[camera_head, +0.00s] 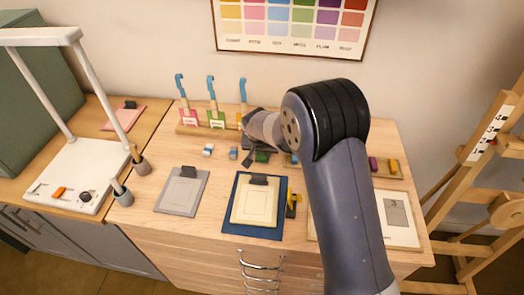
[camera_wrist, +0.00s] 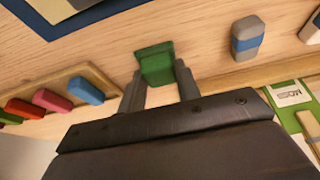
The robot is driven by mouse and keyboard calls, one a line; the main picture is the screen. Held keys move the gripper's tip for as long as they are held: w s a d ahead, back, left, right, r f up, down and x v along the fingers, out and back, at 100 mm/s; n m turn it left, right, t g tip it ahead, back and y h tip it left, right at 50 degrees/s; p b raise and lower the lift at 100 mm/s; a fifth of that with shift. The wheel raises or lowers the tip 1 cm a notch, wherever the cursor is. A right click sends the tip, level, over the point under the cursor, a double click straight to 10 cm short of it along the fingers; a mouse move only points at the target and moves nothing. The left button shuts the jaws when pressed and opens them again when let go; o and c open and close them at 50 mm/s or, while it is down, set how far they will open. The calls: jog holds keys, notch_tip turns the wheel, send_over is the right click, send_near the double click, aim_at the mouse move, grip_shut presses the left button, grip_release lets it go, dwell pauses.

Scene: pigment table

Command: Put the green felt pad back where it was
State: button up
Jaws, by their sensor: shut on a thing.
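The green felt pad (camera_wrist: 155,62) is a small dark green block between the two fingertips of my gripper (camera_wrist: 158,85) in the wrist view. The gripper is shut on it. In the head view the pad (camera_head: 262,157) shows beside my gripper (camera_head: 254,153), near the back middle of the wooden table. My wrist and arm hide part of the table right of it. I cannot tell whether the pad touches the table.
A blue-and-grey block (camera_wrist: 248,40) lies right of the pad in the wrist view. A rack of coloured sticks (camera_wrist: 58,102) lies to the left. Brushes with coloured cards (camera_head: 216,119) stand at the back. A blue mat (camera_head: 230,222) with a cream panel lies in front.

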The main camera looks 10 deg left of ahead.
jog(key=o, duration=1.1)
jog(key=shift+f, duration=0.1)
jog(key=b+v, duration=0.2)
jog(key=v, duration=1)
jog(key=p+x, duration=0.1)
jog(key=x, duration=1.1)
jog(key=shift+f+p, duration=0.2)
jog(key=shift+p, duration=0.2)
notch_tip(320, 180, up, 3)
jog(key=shift+f, duration=0.2)
jog(key=shift+r, duration=0.6)
